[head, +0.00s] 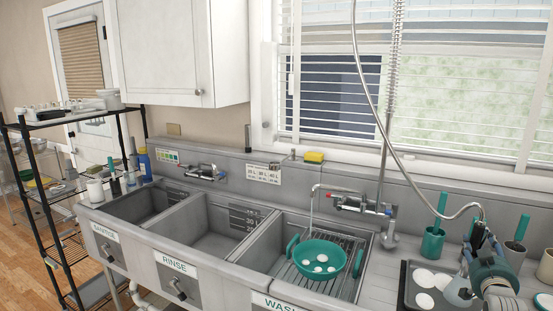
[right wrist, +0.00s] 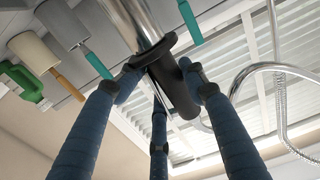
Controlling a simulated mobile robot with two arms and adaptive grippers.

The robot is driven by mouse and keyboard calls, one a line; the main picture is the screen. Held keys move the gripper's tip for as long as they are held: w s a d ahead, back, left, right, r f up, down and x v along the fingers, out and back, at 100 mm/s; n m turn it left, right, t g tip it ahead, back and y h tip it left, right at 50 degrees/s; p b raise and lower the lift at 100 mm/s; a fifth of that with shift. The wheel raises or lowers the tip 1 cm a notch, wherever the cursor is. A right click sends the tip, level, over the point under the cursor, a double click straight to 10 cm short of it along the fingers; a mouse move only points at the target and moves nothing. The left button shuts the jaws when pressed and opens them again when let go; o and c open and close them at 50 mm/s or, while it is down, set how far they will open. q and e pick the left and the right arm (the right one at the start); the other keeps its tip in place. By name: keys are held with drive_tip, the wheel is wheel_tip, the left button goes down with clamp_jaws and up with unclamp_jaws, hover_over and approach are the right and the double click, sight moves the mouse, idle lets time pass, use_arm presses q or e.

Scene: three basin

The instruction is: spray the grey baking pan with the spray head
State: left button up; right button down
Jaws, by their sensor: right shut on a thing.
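The grey baking pan (head: 408,287) lies on the counter right of the wash basin, with several white round dishes on it. My right gripper (head: 483,246) is at the pan's right side, raised above the counter. It is shut on the spray head, whose hose arches down to it from above. In the right wrist view, my blue fingers (right wrist: 163,82) close around the black part of the spray head (right wrist: 178,92), with a metal pipe behind it. Which way the nozzle points is unclear in the head view. My left gripper is not in view.
A teal colander (head: 320,263) with white pieces sits on a rack in the wash basin under a running tap (head: 313,196). The rinse basin (head: 205,245) is empty. A black shelf rack (head: 45,200) stands left.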

drive_tip(key=shift+s+r, duration=0.1)
drive_tip(key=shift+r, duration=0.1)
drive_tip(key=shift+s+d+r+p, duration=0.1)
drive_tip(key=shift+s+d+p, duration=0.15)
drive_tip(key=shift+s+p, duration=0.1)
drive_tip(key=s+d+p, duration=0.4)
drive_tip(key=s+d, duration=0.2)
drive_tip(key=s, duration=0.2)
drive_tip(key=shift+d, duration=0.4)
drive_tip(key=shift+a, duration=0.1)
idle(0.3)
drive_tip(key=w+a+p, duration=0.1)
drive_tip(key=w+a, duration=0.1)
drive_tip(key=a, duration=0.4)
drive_tip(key=shift+w+p, duration=0.2)
drive_tip(key=shift+p, duration=0.1)
drive_tip(key=shift+a, duration=0.1)
idle(0.4)
drive_tip(key=w+a, duration=0.2)
drive_tip(key=a, duration=0.4)
drive_tip(key=shift+w, duration=0.15)
